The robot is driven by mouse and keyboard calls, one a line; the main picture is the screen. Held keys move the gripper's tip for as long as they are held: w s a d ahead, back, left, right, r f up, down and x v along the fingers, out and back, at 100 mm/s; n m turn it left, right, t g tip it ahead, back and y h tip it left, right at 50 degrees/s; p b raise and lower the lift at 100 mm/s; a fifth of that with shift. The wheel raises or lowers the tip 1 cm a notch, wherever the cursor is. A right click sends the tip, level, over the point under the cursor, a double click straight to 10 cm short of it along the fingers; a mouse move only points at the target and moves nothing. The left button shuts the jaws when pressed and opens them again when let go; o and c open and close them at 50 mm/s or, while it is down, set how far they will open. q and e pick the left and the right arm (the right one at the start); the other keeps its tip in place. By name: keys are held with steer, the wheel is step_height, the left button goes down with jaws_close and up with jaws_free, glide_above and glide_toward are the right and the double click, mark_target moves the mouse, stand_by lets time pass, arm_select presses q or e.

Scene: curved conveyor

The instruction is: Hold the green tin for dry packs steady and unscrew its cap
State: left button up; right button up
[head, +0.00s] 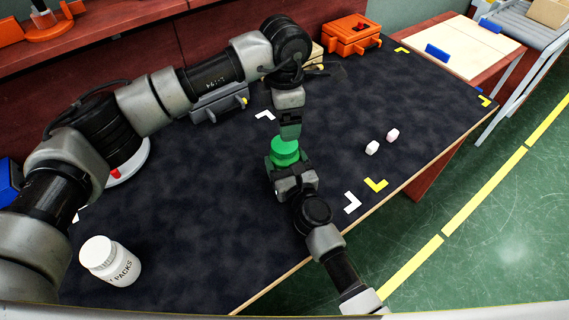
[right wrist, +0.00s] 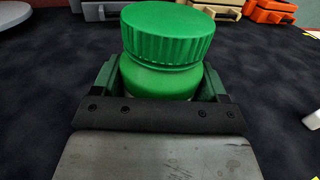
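The green tin (head: 285,158) stands on the dark mat, its ribbed green cap on top. In the right wrist view the cap (right wrist: 168,35) sits on the tin's neck, looking slightly tilted and off-centre; I cannot tell whether it is loose. My right gripper (head: 292,178) comes from the front, its fingers on both sides of the tin's body (right wrist: 160,82), apparently gripping it. My left gripper (head: 290,131) points down just above or behind the cap in the head view. It does not show in the right wrist view; its finger gap is not visible.
A white jar (head: 110,262) labelled "PACKS" stands at the front left. An orange toolbox (head: 351,36) and a grey case (head: 218,103) stand behind. The mat (head: 215,215) is clear at the front.

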mark_target(285, 144)
steer(key=c, duration=0.7)
steer(key=shift+c, duration=0.9)
arm_select(q)
steer(key=m, duration=1.7)
steer(key=shift+m, duration=0.3)
steer(key=shift+f, duration=4)
steer(key=shift+c, duration=0.3)
